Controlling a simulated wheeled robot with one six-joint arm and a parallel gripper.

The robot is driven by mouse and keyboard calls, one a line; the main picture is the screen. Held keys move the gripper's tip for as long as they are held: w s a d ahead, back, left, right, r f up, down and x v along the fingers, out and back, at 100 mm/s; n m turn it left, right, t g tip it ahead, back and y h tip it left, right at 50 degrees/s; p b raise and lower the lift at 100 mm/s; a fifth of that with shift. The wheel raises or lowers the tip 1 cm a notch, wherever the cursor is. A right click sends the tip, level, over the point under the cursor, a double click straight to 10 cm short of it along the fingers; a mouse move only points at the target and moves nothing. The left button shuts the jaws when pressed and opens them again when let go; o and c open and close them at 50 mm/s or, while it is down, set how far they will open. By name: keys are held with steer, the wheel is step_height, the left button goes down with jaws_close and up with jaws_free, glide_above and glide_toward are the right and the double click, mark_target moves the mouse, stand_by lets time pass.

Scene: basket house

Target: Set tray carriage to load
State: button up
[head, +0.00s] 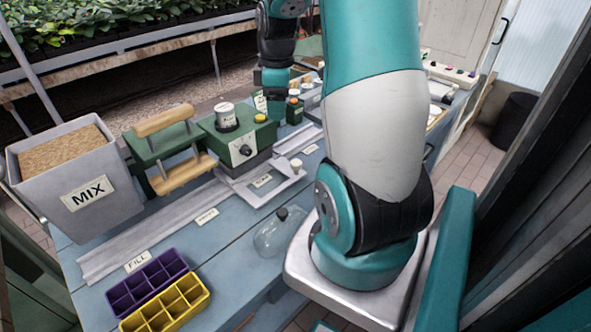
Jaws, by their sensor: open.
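The tray carriage (284,184) appears as a flat grey metal plate with a pale knob (296,165). It sits on the long grey rail (150,232) in front of a green machine. Small labels stand along the rail; one reads FILL (138,261), and I cannot read the others surely. I see no label that I can read as load. My gripper (275,103) points down at the top centre, beyond the carriage and apart from it. It is open; its fingertips are small and dark, and I see nothing held.
A grey MIX bin (75,188) stands at the left, beside a green press with wooden handles (165,121). Purple (146,281) and yellow (168,306) cell trays lie at the front. A clear bottle (273,236) stands near my base. Small jars (294,109) crowd the far end.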

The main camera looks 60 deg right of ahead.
glide_above(296, 162)
step_height(296, 162, down, 2)
step_height(296, 162, down, 17)
steer(key=shift+s+f+p, duration=0.1)
steer(key=shift+f+p, duration=0.1)
steer(key=shift+p, duration=0.15)
jaws_close()
steer(key=shift+d, duration=0.1)
